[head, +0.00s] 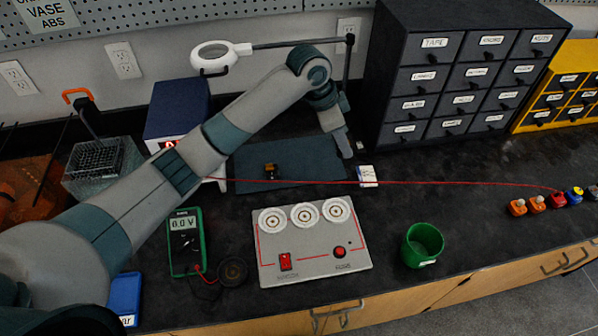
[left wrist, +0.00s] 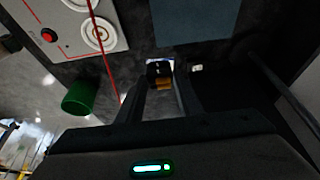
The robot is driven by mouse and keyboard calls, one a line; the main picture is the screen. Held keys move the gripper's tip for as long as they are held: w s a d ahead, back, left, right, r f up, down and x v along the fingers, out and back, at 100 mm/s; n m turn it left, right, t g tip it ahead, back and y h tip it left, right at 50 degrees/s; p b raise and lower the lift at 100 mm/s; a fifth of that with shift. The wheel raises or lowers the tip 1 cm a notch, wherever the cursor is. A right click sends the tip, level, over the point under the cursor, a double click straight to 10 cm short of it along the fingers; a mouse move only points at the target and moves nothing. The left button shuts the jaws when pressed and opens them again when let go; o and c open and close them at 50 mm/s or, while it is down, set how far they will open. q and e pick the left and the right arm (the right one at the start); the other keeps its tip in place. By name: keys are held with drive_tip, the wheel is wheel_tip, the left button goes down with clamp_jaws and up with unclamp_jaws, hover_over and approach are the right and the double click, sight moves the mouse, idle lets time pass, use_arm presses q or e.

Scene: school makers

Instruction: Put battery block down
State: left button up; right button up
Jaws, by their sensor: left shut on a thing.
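My left gripper (head: 346,154) reaches down beside the right end of the dark mat. In the left wrist view, the gripper (left wrist: 160,88) is shut on a small black and orange-brown block, the battery block (left wrist: 163,84), held between its fingertips. In the head view the fingers hide this block. A small white and blue piece (head: 367,176) lies on the bench just right of the fingertips, and its edge shows behind the block in the wrist view. Whether the block touches anything below cannot be told. My right gripper is out of view.
A dark mat (head: 310,150) carries another black and orange part (head: 271,172). A control panel (head: 310,250), a green cup (head: 422,245) and a green meter (head: 186,250) stand nearer. A red wire (head: 450,183) crosses the bench. Dark drawers (head: 400,60) rise behind. Bench right of the cup is clear.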

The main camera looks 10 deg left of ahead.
use_arm(q)
drive_tip(key=shift+a+f, duration=0.2)
drive_tip(key=shift+a, duration=0.25)
drive_tip(key=a+f+p, duration=0.1)
drive_tip(key=a+f, duration=0.1)
drive_tip(key=a, duration=0.1)
drive_tip(key=a+f+p, duration=0.1)
drive_tip(key=a+f, duration=0.1)
drive_tip(key=a, duration=0.2)
drive_tip(key=a+f+p, duration=0.2)
drive_tip(key=a, duration=0.1)
drive_tip(key=shift+s+a+f, duration=0.1)
drive_tip(key=shift+a+f, duration=0.15)
drive_tip(key=shift+a, duration=0.1)
drive_tip(key=shift+f, duration=0.2)
wheel_tip(320, 180, down, 3)
drive_tip(key=shift+r+p, duration=0.2)
drive_tip(key=shift+p, duration=0.5)
drive_tip(key=shift+f, duration=0.55)
drive_tip(key=shift+f, duration=0.15)
